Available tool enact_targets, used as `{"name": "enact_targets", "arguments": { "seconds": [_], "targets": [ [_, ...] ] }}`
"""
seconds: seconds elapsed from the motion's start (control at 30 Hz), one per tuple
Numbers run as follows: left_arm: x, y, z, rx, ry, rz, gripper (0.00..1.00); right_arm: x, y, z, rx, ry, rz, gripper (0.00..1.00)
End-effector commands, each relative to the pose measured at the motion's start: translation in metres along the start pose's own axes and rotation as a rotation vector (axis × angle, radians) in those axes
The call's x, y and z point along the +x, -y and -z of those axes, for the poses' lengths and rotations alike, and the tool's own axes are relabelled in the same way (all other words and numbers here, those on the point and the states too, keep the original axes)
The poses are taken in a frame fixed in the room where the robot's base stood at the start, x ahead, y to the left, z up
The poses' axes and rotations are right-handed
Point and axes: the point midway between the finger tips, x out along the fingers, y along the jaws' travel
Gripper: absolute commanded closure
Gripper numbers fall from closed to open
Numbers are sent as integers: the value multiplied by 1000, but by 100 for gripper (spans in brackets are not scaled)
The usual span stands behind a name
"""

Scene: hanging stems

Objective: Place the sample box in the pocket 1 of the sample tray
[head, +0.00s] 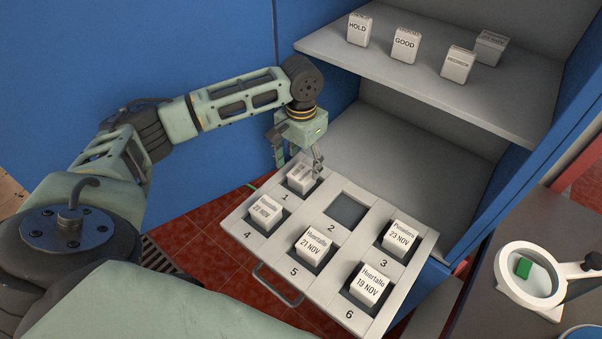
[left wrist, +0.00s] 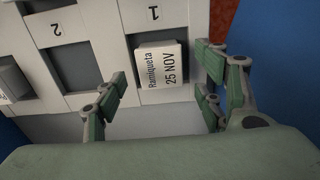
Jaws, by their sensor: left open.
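The sample tray (head: 262,236) is pulled out of the cabinet, with numbered pockets. A white sample box (head: 301,178) sits in pocket 1; in the left wrist view the box (left wrist: 161,66) is labelled "Ramiqueta 25 NOV". My left gripper (head: 299,160) is just above pocket 1. In the left wrist view its fingers (left wrist: 160,95) are spread apart on either side of the box, with visible gaps, and hold nothing. Pocket 2 (head: 346,209) is empty. My right gripper is out of view.
Pockets 3 to 6 hold boxes, such as the one in pocket 3 (head: 399,237) and the one in pocket 5 (head: 314,245). A shelf (head: 400,67) above bears several white blocks. A magnifier (head: 531,277) stands at the right.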

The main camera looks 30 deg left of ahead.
Motion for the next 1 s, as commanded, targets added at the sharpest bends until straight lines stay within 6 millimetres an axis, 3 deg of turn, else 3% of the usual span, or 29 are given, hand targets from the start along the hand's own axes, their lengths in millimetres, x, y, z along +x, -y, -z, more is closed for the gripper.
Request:
{"name": "enact_targets", "arguments": {
  "seconds": [0.2, 0.4, 1.0],
  "targets": [
    [-44, 0, 1, 2, -4, 1, 36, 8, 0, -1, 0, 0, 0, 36],
    [-66, 0, 0, 0, 0, 0, 36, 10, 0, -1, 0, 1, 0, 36],
    [-70, 0, 0, 0, 1, 0, 36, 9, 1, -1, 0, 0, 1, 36]
  ]
}}
